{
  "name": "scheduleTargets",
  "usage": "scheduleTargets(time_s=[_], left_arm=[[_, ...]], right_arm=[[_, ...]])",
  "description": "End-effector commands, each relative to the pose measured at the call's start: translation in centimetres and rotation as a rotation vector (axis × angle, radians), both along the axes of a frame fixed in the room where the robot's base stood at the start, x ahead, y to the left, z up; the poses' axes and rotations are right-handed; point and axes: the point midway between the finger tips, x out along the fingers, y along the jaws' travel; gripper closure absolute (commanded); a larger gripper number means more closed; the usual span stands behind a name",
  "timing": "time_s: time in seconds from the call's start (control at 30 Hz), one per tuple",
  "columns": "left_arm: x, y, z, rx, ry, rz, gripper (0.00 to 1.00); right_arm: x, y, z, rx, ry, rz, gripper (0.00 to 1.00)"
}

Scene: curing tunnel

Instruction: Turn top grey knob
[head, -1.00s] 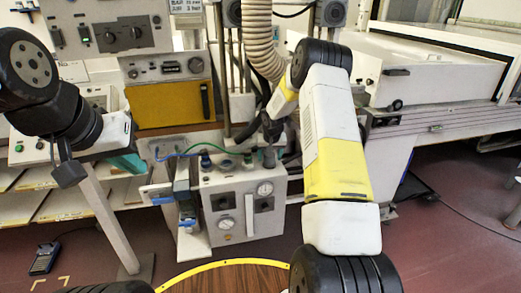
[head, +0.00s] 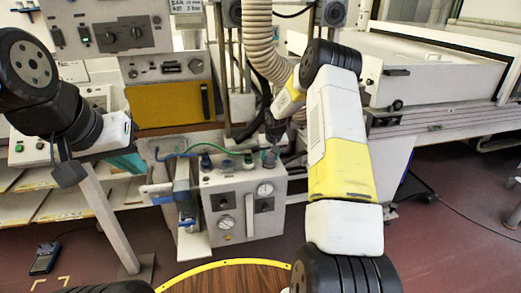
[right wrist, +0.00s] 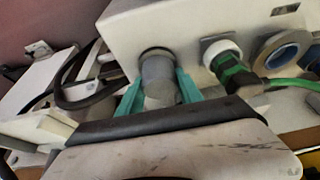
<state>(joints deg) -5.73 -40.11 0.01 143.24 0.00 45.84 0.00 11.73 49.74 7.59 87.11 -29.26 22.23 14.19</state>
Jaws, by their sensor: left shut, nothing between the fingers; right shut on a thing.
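A control box (head: 240,188) stands on the bench with round gauges on its front and several fittings on top. The grey knob (head: 268,159) is on its top face at the right end. In the right wrist view the grey knob (right wrist: 158,72) sits between the teal fingers of my right gripper (right wrist: 160,88), which is shut on it. My right arm reaches over the box from the right and partly hides this spot. My left gripper (head: 130,163) is shut and empty, left of the box and apart from it.
A green-and-white fitting (right wrist: 228,65) with a green hose and a blue-ringed fitting (right wrist: 285,50) stand beside the knob. A ribbed duct (head: 262,40) hangs above. A blue-grey cylinder unit (head: 183,190) is at the box's left side. A round wooden table (head: 230,278) is in front.

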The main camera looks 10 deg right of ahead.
Motion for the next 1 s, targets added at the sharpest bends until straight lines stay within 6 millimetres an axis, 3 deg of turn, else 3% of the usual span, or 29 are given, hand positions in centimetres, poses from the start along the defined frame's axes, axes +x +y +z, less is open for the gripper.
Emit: scheduleTargets(time_s=[0.13, 0.17, 0.23, 0.27, 0.63, 1.0], left_arm=[[0.0, 0.0, 0.0, 0.000, 0.000, 0.000, 1.00], [0.0, 0.0, 0.0, 0.000, 0.000, 0.000, 1.00], [0.0, 0.0, 0.0, 0.000, 0.000, 0.000, 1.00], [0.0, 0.0, 0.0, 0.000, 0.000, 0.000, 1.00], [0.0, 0.0, 0.0, 0.000, 0.000, 0.000, 1.00], [0.0, 0.0, 0.0, 0.000, 0.000, 0.000, 1.00]], right_arm=[[0.0, 0.0, 0.0, 0.000, 0.000, 0.000, 0.98], [0.0, 0.0, 0.0, 0.000, 0.000, 0.000, 0.52], [0.0, 0.0, 0.0, 0.000, 0.000, 0.000, 0.38], [0.0, 0.0, 0.0, 0.000, 0.000, 0.000, 0.36], [-0.2, 0.0, 0.5, -0.001, -0.001, 0.000, 0.36], [-2.3, -0.1, 5.9, 0.000, -0.003, -0.001, 0.36]])
